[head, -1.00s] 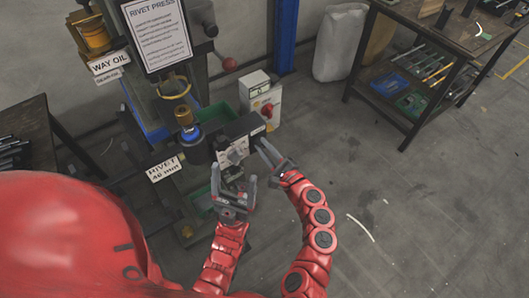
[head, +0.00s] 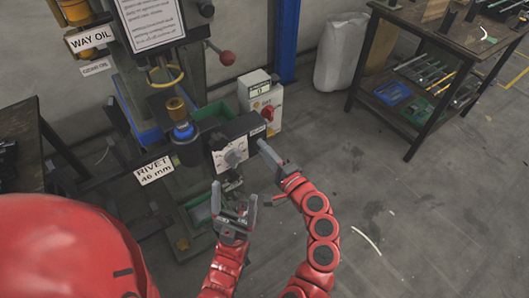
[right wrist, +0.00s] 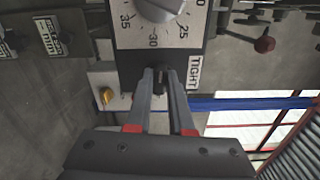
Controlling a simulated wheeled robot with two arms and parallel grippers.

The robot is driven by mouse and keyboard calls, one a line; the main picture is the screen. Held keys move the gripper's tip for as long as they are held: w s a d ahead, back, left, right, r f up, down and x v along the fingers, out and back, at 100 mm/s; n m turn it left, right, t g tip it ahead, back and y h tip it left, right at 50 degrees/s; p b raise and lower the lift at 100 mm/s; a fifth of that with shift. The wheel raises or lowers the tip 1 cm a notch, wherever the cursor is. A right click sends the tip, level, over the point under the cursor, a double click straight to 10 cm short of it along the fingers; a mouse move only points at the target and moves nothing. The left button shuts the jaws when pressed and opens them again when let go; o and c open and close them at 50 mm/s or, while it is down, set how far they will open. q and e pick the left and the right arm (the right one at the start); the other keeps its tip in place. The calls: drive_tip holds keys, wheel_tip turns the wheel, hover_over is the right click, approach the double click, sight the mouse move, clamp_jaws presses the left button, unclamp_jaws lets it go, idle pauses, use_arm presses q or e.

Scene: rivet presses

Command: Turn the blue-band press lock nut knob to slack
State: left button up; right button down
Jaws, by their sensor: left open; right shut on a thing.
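The press with the blue band (head: 183,131) stands left of centre in the head view. Its white dial plate (head: 218,163) carries a grey dial knob (head: 232,158); this dial also shows at the top of the right wrist view (right wrist: 160,5). A small black lock nut knob (right wrist: 162,76) sits below the dial, beside the TIGHT label (right wrist: 194,72). My right gripper (right wrist: 161,80) is shut on this knob, one finger on each side. In the head view my right gripper (head: 264,147) meets the box's right end, hiding the knob. My left gripper (head: 235,197) is open and empty below the dial plate.
A white switch box with a red knob (head: 267,114) stands close behind the dial box. A red ball handle (head: 227,58) sticks out above. A green tray (head: 201,214) lies low, left of my left gripper. The floor to the right is mostly clear up to a workbench (head: 440,40).

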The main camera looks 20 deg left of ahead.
idle(0.5)
drive_tip(key=c, duration=0.8)
unclamp_jaws()
drive_tip(key=b+v, duration=0.1)
drive_tip(key=v, duration=1.6)
drive_tip(key=shift+s+d+f, duration=0.1)
drive_tip(key=shift+d, duration=0.1)
